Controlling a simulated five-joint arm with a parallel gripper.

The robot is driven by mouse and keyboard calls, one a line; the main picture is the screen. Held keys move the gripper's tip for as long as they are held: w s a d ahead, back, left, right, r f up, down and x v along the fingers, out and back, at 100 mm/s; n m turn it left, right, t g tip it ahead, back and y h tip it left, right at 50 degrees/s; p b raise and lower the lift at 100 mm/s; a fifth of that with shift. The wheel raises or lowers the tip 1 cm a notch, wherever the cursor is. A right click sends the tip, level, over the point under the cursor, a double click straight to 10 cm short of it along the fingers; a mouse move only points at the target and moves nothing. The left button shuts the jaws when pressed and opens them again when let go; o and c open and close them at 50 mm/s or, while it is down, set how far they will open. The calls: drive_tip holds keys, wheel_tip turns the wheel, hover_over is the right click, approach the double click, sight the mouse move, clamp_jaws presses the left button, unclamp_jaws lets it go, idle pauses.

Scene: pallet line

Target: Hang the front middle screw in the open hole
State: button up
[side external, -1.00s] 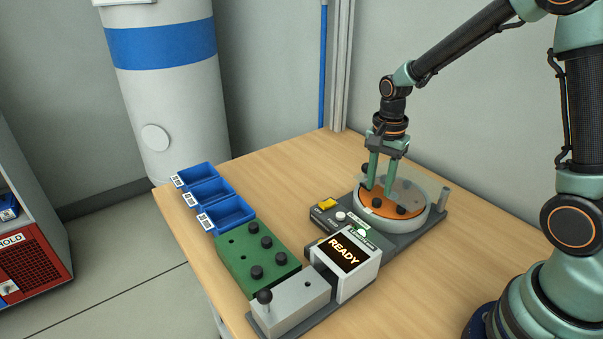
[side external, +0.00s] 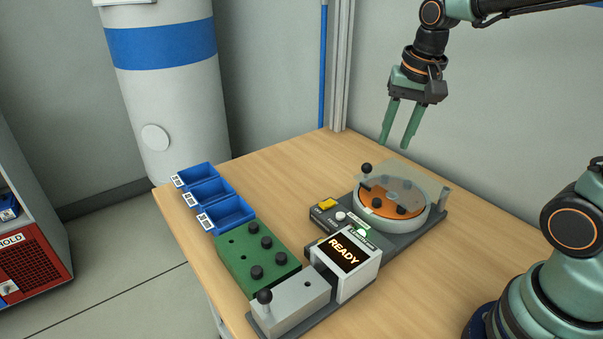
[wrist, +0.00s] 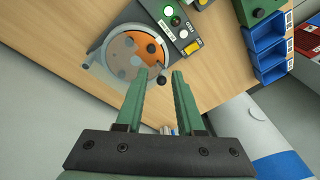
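My gripper (side external: 398,143) is raised above and behind the round fixture, with its two fingers apart and nothing between them; it also shows empty in the wrist view (wrist: 160,74). The fixture holds an orange disc (side external: 385,211) with dark screw heads (side external: 376,202) on it, partly under a clear cover (side external: 412,178). A black knob (side external: 366,168) stands at the cover's left edge. A green block (side external: 236,261) at the front left carries several black screws (side external: 266,242) and a dark empty hole. Holes under the cover are hard to make out.
Blue bins (side external: 232,212) stand behind the green block. A box with a READY display (side external: 345,253) and a grey block with a black-knobbed pin (side external: 265,297) stand in front. A yellow switch (side external: 327,203) is beside the fixture. The table behind the fixture is clear.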

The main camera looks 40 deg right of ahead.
drive_tip(key=s+a+r+n+t, duration=0.1)
drive_tip(key=s+a+n+t, duration=0.2)
drive_tip(key=n, duration=0.6)
drive_tip(key=shift+s, duration=1.35)
drive_tip(key=shift+a+r, duration=0.1)
